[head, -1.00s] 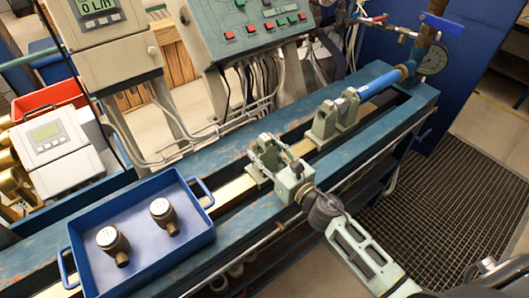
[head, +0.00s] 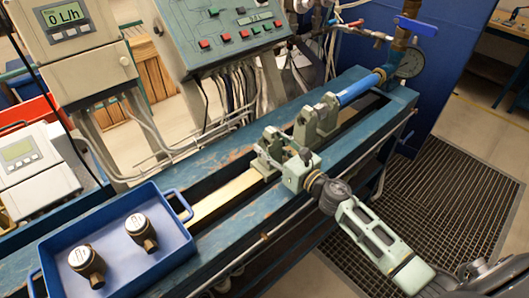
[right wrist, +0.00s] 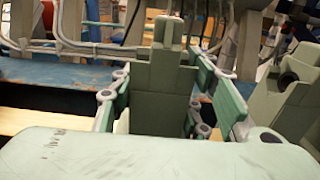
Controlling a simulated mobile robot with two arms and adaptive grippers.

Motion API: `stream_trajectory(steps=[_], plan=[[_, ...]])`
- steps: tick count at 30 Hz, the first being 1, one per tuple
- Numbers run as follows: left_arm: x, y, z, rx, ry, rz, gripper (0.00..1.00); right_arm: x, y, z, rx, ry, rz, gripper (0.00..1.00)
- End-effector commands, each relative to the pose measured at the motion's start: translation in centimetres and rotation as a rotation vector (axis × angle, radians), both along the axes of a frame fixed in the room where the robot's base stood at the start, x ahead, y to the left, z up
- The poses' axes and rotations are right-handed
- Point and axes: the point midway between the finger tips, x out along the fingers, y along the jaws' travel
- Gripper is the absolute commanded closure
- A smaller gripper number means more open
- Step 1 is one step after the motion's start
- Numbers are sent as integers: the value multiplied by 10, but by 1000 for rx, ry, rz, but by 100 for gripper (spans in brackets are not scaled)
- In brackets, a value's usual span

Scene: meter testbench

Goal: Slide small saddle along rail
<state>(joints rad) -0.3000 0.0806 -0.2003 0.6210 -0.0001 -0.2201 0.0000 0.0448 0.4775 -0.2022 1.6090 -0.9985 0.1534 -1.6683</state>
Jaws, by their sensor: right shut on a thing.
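The small saddle (head: 265,150) is a grey-green block standing upright on the bench's rail (head: 226,196). My right gripper (head: 280,154) reaches over the front beam and is shut on it. In the right wrist view the stepped saddle (right wrist: 160,85) stands between the two fingers of the gripper (right wrist: 165,100), with a finger on each side. Its lower part is hidden by the gripper body. My left gripper is not in view.
Other grey-green saddles (head: 307,128) stand further right on the rail, with a short gap between, beside a blue pipe (head: 358,88). One also shows in the wrist view (right wrist: 288,85). A blue tray (head: 110,262) with two brass meters (head: 141,230) sits at the left.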

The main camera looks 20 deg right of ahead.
Motion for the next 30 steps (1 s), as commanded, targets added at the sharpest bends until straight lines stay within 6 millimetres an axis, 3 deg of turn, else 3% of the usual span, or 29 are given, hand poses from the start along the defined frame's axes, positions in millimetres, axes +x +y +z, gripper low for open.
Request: stream_trajectory(steps=[15, 16, 23, 30], plan=[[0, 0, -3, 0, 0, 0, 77, 3, -7, 0, 1, 0, -1, 100], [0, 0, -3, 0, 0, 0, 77, 3, -7, 0, 1, 0, -1, 55], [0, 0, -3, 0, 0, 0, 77, 3, -7, 0, 1, 0, 0, 35], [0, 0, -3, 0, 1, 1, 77, 3, -6, 0, 1, 0, 1, 35]])
